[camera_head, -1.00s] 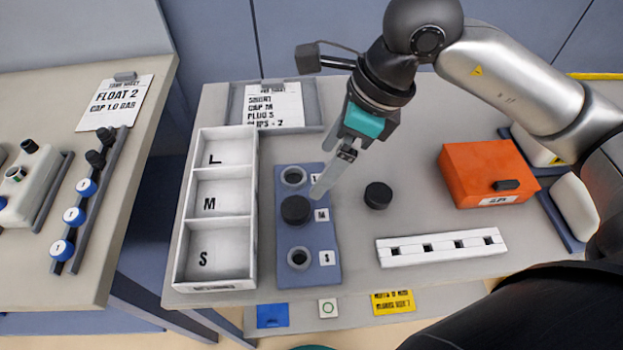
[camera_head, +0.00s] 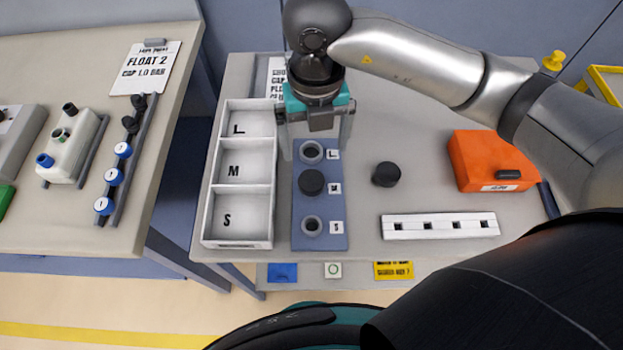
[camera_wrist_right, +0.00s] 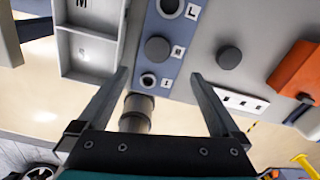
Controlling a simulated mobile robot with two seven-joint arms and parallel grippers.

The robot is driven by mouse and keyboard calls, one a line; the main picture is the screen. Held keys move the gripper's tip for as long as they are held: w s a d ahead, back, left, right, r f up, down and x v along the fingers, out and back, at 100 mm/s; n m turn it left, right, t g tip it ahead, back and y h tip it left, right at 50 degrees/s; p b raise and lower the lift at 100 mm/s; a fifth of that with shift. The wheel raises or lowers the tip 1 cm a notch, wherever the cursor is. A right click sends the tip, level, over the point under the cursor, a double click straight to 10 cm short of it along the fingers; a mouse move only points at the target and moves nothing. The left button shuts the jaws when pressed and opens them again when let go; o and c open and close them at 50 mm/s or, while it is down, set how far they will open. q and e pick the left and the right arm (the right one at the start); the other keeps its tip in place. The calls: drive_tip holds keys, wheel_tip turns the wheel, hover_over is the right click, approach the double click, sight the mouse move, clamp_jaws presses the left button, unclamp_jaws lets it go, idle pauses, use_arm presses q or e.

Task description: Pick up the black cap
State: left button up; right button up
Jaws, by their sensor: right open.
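One black cap (camera_head: 386,174) lies loose on the table, right of the blue board (camera_head: 305,232). It also shows in the right wrist view (camera_wrist_right: 229,57). A second black cap (camera_head: 312,183) sits on the board's middle position, marked M; it shows in the right wrist view too (camera_wrist_right: 158,49). The L (camera_head: 311,152) and S (camera_head: 312,226) positions show open rings. My right gripper (camera_head: 315,154) is open and empty, fingers pointing down above the board's L end, apart from both caps. My left gripper is not in view.
A white tray (camera_head: 273,205) with L, M and S compartments stands left of the board. An orange box (camera_head: 488,155) and a white strip with square holes (camera_head: 440,226) lie to the right. The table around the loose cap is clear. Another bench (camera_head: 150,190) stands at left.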

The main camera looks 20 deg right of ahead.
hover_over(311, 178)
drive_tip(key=f, duration=0.6)
drive_tip(key=shift+s+d, duration=0.2)
drive_tip(key=shift+s, duration=0.15)
drive_tip(key=shift+w+a+f+b, duration=0.1)
drive_tip(key=shift+f+b, duration=0.05)
drive_tip(key=shift+f, duration=0.8)
drive_tip(key=shift+w+a+f+b, duration=0.1)
drive_tip(key=shift+w+f, duration=0.05)
drive_tip(key=shift+f, duration=0.8)
drive_tip(key=shift+w+a+f+b, duration=0.1)
drive_tip(key=shift+f+b, duration=0.05)
drive_tip(key=shift+f, duration=0.8)
drive_tip(key=shift+d+r, duration=0.1)
drive_tip(key=c, duration=1.5)
